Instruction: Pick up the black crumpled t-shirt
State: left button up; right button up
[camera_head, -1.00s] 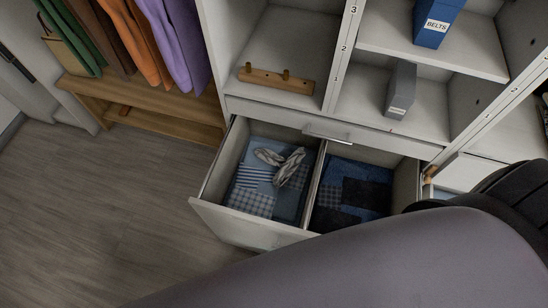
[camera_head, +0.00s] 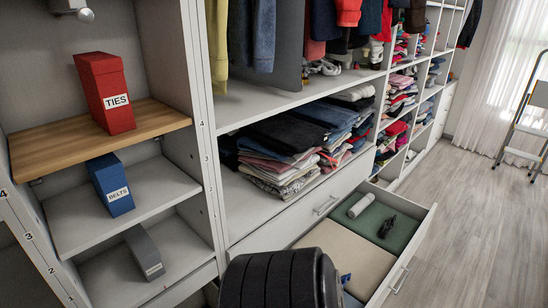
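I cannot pick out a black crumpled t-shirt for certain. A dark, loosely bunched cloth (camera_head: 228,152) lies in shadow on the middle shelf, left of the folded stack. A flat black garment (camera_head: 284,134) lies on top of that stack and looks folded. A small black object (camera_head: 387,227) lies on green cloth in the open drawer; it is too small to identify. A black ribbed part of my arm rises at the bottom centre and hides part of the drawer. Neither of my grippers is in view.
The open drawer (camera_head: 402,272) juts out over the floor at lower right. A red TIES box (camera_head: 106,94) and a blue BELTS box (camera_head: 110,185) stand on the left shelves. Clothes hang above. The floor (camera_head: 478,215) at right is clear; a stepladder (camera_head: 530,115) stands beyond.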

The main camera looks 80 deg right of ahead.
aim_at(386, 228)
jog(key=k+l+z, duration=0.2)
jog(key=k+l, duration=0.25)
jog(key=k+l+z, duration=0.25)
jog(key=k+l, duration=0.15)
jog(key=l+z, duration=0.1)
jog(key=z, duration=2.7)
